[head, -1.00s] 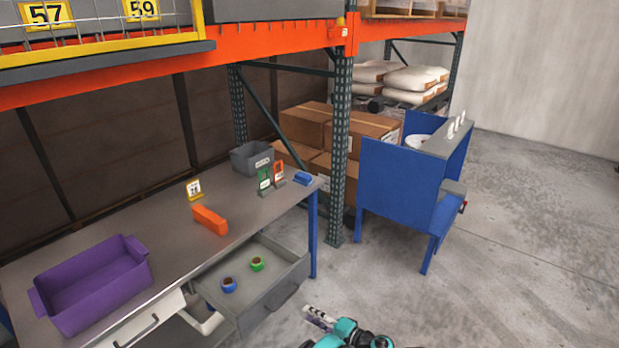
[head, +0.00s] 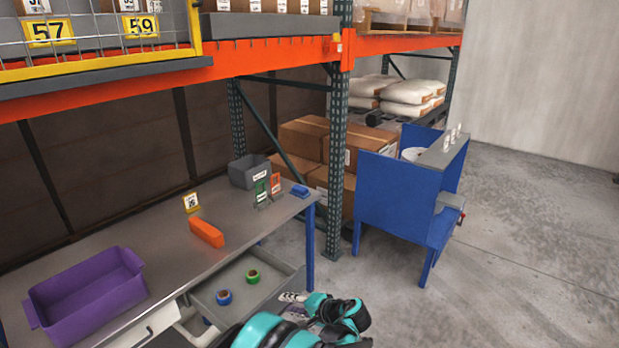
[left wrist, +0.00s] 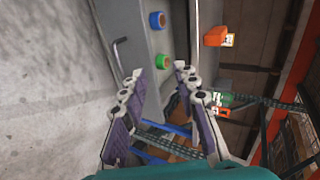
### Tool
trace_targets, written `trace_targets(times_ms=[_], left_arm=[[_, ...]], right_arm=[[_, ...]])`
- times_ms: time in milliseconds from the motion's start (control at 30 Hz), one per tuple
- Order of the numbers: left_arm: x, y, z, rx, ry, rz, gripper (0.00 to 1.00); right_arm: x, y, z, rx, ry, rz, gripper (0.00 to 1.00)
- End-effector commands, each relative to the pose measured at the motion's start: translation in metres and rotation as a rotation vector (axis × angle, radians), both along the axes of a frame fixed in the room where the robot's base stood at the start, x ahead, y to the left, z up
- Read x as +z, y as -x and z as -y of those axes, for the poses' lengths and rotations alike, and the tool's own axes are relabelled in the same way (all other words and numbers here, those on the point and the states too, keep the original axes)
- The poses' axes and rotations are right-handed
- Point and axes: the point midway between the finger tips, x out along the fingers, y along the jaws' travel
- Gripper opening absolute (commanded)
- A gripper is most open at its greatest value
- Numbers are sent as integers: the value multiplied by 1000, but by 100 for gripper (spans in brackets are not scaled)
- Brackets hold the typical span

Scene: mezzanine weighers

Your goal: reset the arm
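My left arm comes in at the bottom of the head view, with my left gripper (head: 293,298) just in front of the open drawer (head: 283,293). The left wrist view shows its two purple-padded fingers (left wrist: 158,74) spread apart with nothing between them. The drawer holds a blue ring (head: 224,297) and a green ring (head: 253,277); both rings show ahead of the fingers in the left wrist view. My arm hides part of the drawer front. My right gripper is in neither view.
The grey workbench (head: 160,260) carries a purple bin (head: 85,297), an orange block (head: 207,232), a grey bin (head: 250,172) and small green and orange stands. A rack post (head: 335,170) and a blue station (head: 400,200) stand beyond. The floor at right is clear.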

Motion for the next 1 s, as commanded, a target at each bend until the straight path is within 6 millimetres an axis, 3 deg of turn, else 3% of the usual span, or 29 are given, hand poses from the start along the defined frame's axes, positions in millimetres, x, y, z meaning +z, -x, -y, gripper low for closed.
trace_targets(times_ms=[33,200,367,500,733,900,1000], left_arm=[[19,6,-16,10,45,-13,30],[67,34,-54,31,216,-44,30],[102,77,-85,55,382,-51,30],[124,123,-106,81,529,-40,30],[141,205,-125,131,772,16,30],[139,258,-127,171,940,82,30],[135,280,-126,189,1016,118,30]], right_arm=[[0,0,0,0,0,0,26],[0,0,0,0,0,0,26],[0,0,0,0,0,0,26],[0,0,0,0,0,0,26],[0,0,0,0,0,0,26],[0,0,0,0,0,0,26],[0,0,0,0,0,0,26]])
